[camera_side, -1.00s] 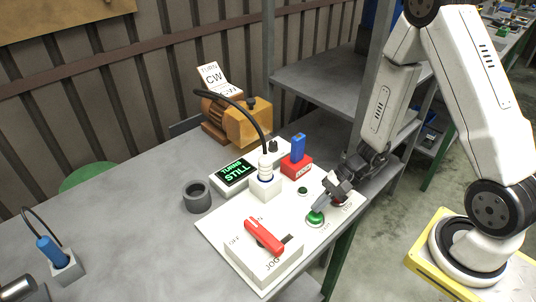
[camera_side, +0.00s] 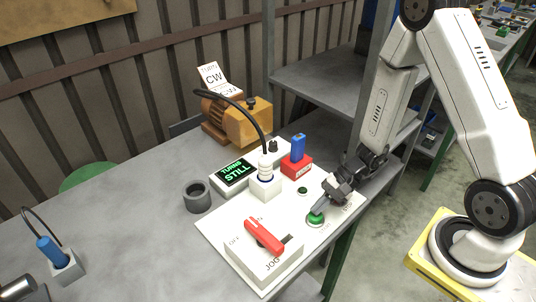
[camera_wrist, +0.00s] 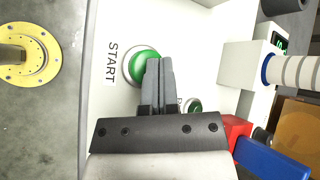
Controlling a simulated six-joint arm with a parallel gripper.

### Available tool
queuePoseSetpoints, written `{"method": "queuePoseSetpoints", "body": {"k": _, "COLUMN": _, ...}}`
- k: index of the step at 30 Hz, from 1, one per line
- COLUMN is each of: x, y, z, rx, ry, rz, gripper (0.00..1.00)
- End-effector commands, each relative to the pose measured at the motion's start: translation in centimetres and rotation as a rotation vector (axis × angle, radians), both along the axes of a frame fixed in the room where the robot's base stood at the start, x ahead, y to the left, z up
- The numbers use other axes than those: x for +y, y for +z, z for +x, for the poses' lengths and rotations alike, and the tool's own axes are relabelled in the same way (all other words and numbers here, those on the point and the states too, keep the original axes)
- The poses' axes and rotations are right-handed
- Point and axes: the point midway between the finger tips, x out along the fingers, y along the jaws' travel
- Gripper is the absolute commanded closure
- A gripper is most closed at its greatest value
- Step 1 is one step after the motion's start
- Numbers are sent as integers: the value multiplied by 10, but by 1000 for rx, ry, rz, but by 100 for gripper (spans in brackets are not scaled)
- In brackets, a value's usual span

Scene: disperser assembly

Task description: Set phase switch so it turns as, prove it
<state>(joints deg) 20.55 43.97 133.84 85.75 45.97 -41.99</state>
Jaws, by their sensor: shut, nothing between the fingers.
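My gripper (camera_side: 320,209) is shut and empty, its tips at the green START button (camera_side: 315,221). In the wrist view the fingertips (camera_wrist: 158,62) overlap the edge of the button (camera_wrist: 140,66); I cannot tell whether they press it. The display (camera_side: 237,173) reads "TURNS STILL". A card (camera_side: 213,78) reading "TURN CW" stands by the orange-brown motor (camera_side: 240,120). A red lever (camera_side: 263,236) sits on a white box marked OFF and JOG.
A white socket block (camera_side: 265,187) holds a white plug with a black cable. A dark grey ring (camera_side: 197,197) stands left of the panel. A blue plug (camera_side: 48,250) sits in a block at far left.

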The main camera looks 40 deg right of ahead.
Motion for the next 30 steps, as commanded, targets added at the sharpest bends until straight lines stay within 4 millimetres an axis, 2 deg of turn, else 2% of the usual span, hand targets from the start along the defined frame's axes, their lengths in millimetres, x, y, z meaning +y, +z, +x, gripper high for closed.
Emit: {"method": "queuePoseSetpoints", "body": {"k": 30, "x": 0, "y": -9, "z": 0, "rx": 0, "ry": 0, "rz": 0, "gripper": 100}}
